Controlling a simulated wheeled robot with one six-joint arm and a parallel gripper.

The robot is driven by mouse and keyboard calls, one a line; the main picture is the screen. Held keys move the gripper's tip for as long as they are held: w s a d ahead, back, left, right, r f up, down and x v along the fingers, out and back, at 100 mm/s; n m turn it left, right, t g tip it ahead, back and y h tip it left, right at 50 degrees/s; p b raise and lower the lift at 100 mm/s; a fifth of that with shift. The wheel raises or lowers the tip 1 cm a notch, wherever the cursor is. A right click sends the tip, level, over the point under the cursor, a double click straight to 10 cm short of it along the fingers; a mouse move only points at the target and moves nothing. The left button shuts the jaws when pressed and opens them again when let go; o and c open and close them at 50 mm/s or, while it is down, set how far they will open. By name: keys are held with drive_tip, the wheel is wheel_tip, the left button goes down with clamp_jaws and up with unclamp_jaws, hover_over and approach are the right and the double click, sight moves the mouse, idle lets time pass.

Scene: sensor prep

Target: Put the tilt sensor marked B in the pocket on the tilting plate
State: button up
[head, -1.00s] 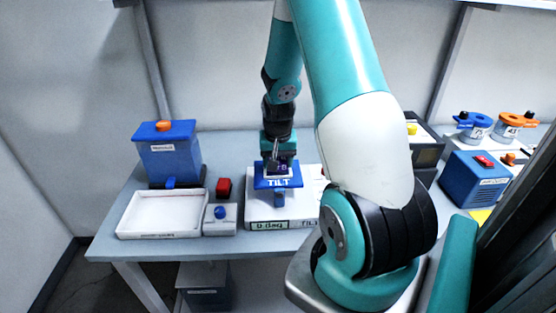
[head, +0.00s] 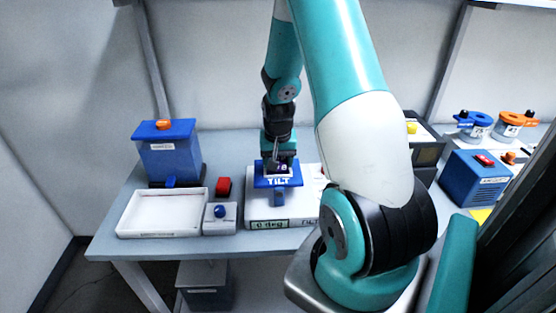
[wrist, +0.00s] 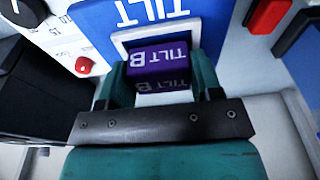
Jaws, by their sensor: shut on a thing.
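The purple tilt sensor marked TILT B (wrist: 158,62) is between the fingers of my gripper (wrist: 160,75), which is shut on it. It is at the white-rimmed pocket (wrist: 119,40) on the blue tilting plate (wrist: 92,22); I cannot tell how deep it sits. In the head view the plate, marked TILT (head: 292,182), is on a white base (head: 300,212), and my gripper (head: 279,171) is down on it, hiding the pocket and most of the sensor. The base's green display (head: 268,225) seems to read 0 deg.
Left of the base are an empty white tray (head: 160,233), a box with a blue button (head: 220,225), a red block (head: 223,187) and a blue bin with an orange knob (head: 168,152). A blue device with a red switch (head: 478,180) stands at the right. My arm blocks the middle right.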

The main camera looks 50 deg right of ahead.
drive_tip(key=shift+f+b, duration=0.35)
drive_tip(key=shift+f, duration=0.1)
idle(0.6)
drive_tip(key=o, duration=1.3)
drive_tip(key=shift+c, duration=0.2)
drive_tip(key=shift+r+p, duration=3.3)
drive_tip(key=shift+r, duration=0.8)
